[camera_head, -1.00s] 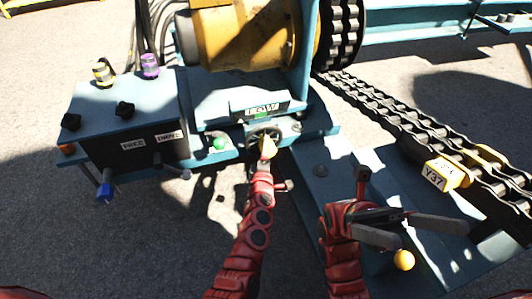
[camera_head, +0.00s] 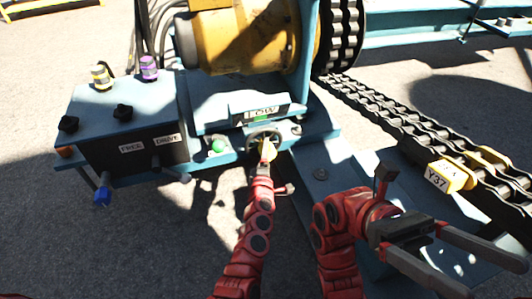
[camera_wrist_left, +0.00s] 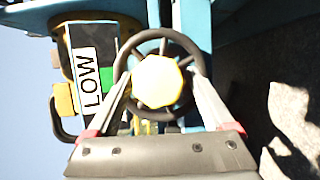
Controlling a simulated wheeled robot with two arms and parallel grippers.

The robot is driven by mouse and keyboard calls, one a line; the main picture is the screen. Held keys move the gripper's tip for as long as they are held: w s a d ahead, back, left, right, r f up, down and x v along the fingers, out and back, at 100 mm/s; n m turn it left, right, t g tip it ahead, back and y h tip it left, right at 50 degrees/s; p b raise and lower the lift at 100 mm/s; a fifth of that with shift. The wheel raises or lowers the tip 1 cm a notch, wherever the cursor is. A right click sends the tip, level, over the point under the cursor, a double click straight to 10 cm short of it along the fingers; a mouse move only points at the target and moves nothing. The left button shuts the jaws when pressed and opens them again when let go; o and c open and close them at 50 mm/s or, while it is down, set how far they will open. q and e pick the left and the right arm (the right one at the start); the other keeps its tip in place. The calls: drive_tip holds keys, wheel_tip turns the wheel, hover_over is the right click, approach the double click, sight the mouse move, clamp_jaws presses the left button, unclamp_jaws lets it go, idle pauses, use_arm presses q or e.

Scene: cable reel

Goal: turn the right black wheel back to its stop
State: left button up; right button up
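A larger black spoked handwheel (camera_wrist_left: 166,36) with a yellow many-sided hub (camera_wrist_left: 159,81) is below the LOW sign. My left gripper (camera_head: 266,152) is at this handwheel; in the left wrist view its fingers lie on both sides of the hub. Whether they press on it is unclear. My right gripper (camera_head: 480,255) is open and empty at the lower right.
The LOW sign (camera_wrist_left: 88,72) is beside the handwheel. A green button (camera_head: 218,145) and levers, one with a blue tip (camera_head: 102,197), are nearby. A heavy chain (camera_head: 400,117) with a yellow Y37 tag (camera_head: 444,176) runs along the right. Bare ground lies at the left.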

use_arm(q)
drive_tip(key=shift+o, duration=0.5)
